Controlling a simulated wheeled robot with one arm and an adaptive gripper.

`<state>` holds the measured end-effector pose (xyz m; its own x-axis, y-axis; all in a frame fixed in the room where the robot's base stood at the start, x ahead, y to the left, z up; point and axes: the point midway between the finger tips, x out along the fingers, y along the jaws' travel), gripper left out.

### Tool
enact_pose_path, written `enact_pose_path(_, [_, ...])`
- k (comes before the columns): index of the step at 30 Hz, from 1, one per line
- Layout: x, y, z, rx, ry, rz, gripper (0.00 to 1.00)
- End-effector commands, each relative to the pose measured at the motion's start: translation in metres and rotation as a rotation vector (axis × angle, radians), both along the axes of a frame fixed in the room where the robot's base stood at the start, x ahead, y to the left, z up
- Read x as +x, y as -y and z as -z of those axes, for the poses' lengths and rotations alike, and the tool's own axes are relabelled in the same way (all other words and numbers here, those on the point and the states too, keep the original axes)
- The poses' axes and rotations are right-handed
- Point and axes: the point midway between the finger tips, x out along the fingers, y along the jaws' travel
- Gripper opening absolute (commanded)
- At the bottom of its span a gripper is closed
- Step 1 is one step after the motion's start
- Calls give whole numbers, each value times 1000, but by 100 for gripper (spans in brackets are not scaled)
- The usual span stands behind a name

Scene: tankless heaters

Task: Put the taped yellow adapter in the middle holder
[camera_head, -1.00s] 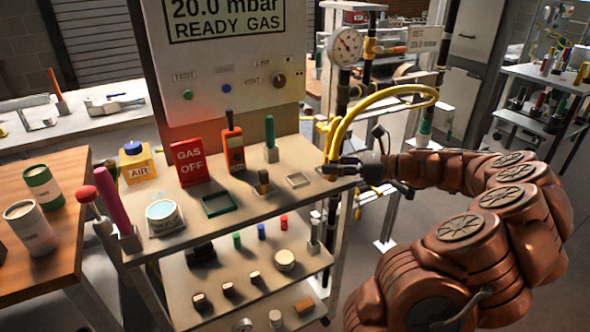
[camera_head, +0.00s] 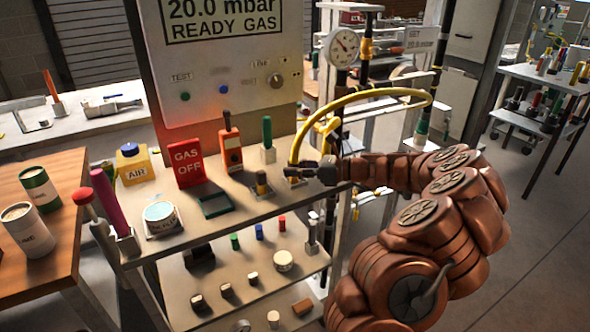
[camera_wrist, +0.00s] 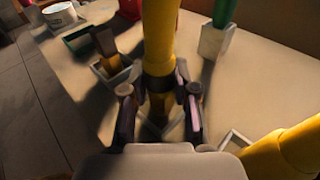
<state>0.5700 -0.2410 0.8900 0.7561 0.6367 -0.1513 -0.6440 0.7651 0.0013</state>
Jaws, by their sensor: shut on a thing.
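My gripper (camera_head: 301,170) is shut on the yellow adapter (camera_head: 294,153), over the right part of the cart's top shelf. In the wrist view the adapter (camera_wrist: 160,35) is a yellow tube with a dark tape band, upright between the fingers (camera_wrist: 160,92). A square holder (camera_wrist: 155,132) shows just below its lower end; whether the end is inside it is unclear. A holder to its left (camera_wrist: 120,78) carries a dark and yellow piece (camera_wrist: 107,48). Another pale holder rim (camera_wrist: 233,140) shows at the right, partly hidden.
A yellow hose (camera_head: 375,92) arcs from the gripper area toward the gauge pipes (camera_head: 342,45).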

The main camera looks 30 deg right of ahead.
Motion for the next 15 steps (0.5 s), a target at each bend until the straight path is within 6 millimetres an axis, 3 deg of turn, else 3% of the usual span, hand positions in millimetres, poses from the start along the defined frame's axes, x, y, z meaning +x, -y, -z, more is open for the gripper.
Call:
enact_pose_path(12, [0,0,4,1,2,0,0])
enact_pose_path(13, [0,0,4,0,3,0,30])
enact_pose_path(15, [0,0,4,0,3,0,38])
